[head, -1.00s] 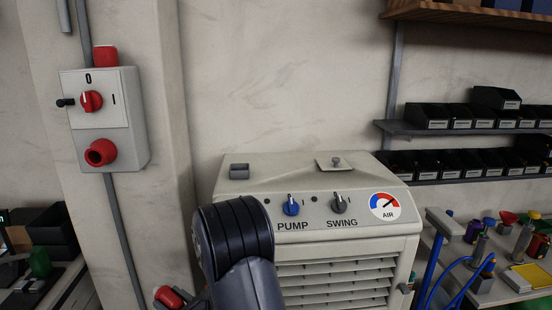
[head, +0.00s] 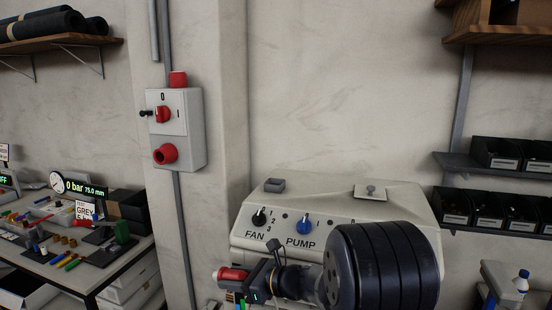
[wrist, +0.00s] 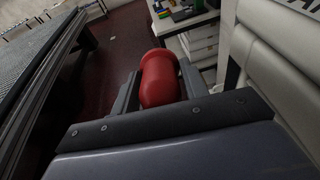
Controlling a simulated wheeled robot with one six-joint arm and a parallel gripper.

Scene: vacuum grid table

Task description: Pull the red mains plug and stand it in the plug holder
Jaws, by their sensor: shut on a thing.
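The red mains plug (head: 233,273) is held between the two fingers of my gripper (head: 243,281), in front of the lower left of the beige air cooler. In the wrist view the plug (wrist: 163,80) lies between the grey fingers, its rounded red end showing; the rest is hidden. The switch box (head: 190,135) on the wall pillar has an empty red socket (head: 165,155) low on its front, apart from the plug. A small grey open-topped box (head: 274,185), which may be the plug holder, sits on the cooler's top at left.
The beige cooler (head: 410,205) has FAN and PUMP knobs, and a small plate with a knob (head: 371,192) on top. A cluttered workbench (head: 60,262) stands at left. Shelves with black bins (head: 497,153) are at right. The cooler's top between box and plate is clear.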

